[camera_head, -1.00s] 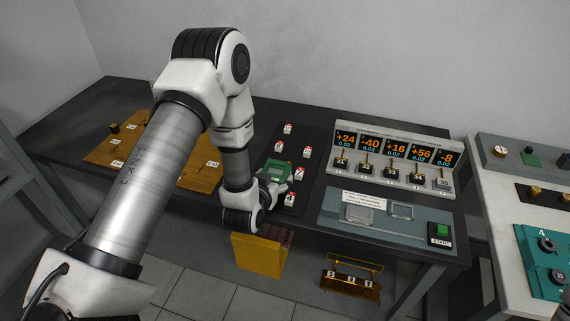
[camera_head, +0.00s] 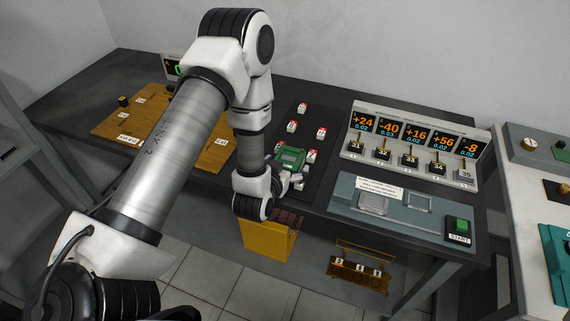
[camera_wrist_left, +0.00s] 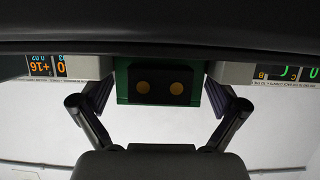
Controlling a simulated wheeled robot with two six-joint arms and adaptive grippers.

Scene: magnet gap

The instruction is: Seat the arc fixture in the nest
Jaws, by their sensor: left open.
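A green piece with a pale screen-like top (camera_head: 290,157) stands on the dark mat, among red-and-white numbered tags; I cannot tell whether it is the arc fixture. My left gripper (camera_head: 296,180) is open at its near side. A blue-grey panel (camera_head: 345,196) with two framed plates lies to the right; I cannot tell which thing is the nest. My right gripper is not in view.
A display rack (camera_head: 400,112) with numbered blocks stands behind the panel. A green START button (camera_head: 460,226) is at its right. A wooden board (camera_head: 115,126) lies left. A yellow bin (camera_head: 268,243) and an amber rack (camera_head: 358,274) are low in front of the table.

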